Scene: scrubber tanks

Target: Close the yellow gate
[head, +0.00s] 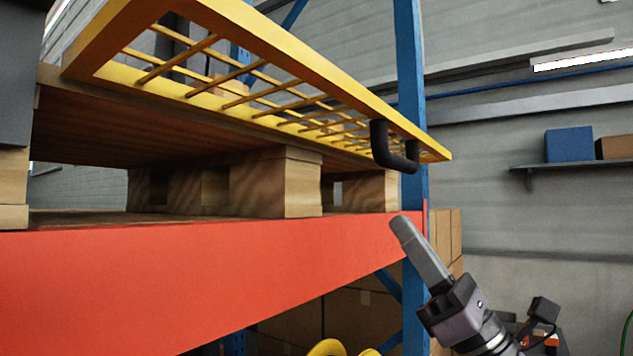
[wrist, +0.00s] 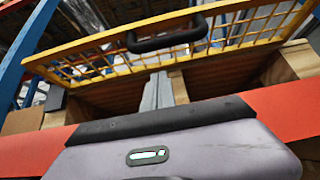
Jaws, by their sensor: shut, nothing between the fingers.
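The yellow gate (head: 225,45) is a mesh panel in a thick frame, above a wooden pallet. In the head view I see it from below, slanting from upper left to lower right. Its black U-shaped handle (head: 392,150) sits near the right end. In the wrist view the gate (wrist: 110,52) spans the upper part, with the handle (wrist: 167,40) at top centre. My gripper (head: 401,226) is shut and empty, pointing up, below the handle and apart from it in the head view. Its fingers also show in the wrist view (wrist: 158,85), below the handle.
An orange-red rack beam (head: 200,275) runs in front of the pallet (head: 275,185), close to my gripper. A blue rack upright (head: 411,70) stands behind the handle. Cardboard boxes (head: 447,235) are behind it. The space right of my gripper looks open.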

